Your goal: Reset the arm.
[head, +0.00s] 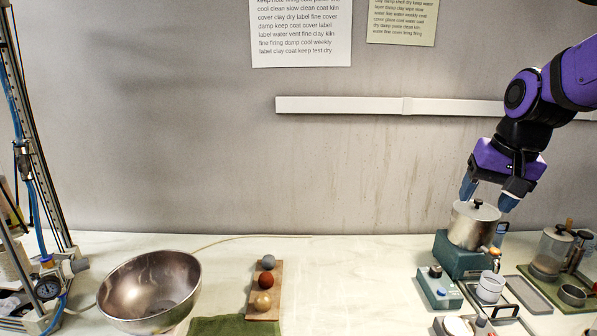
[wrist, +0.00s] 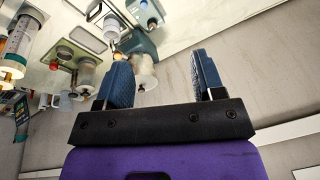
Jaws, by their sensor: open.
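My purple and black arm comes in from the upper right in the head view. My gripper (head: 489,194) has blue fingers and is open and empty. It hangs above a metal pot (head: 471,228) with a dark-knobbed lid, which sits on a teal base (head: 457,261). In the head view the fingers overlap the pot's upper area; I cannot tell the exact gap. In the wrist view my gripper (wrist: 158,80) also shows its two fingers spread apart, with nothing between them.
A large metal bowl (head: 150,287), a wooden board (head: 251,309) with three balls and a green cloth (head: 234,327) are on the left and middle of the counter. Jars, cups and trays (head: 529,294) crowd the right. A white rail (head: 340,105) runs along the wall. The middle counter is clear.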

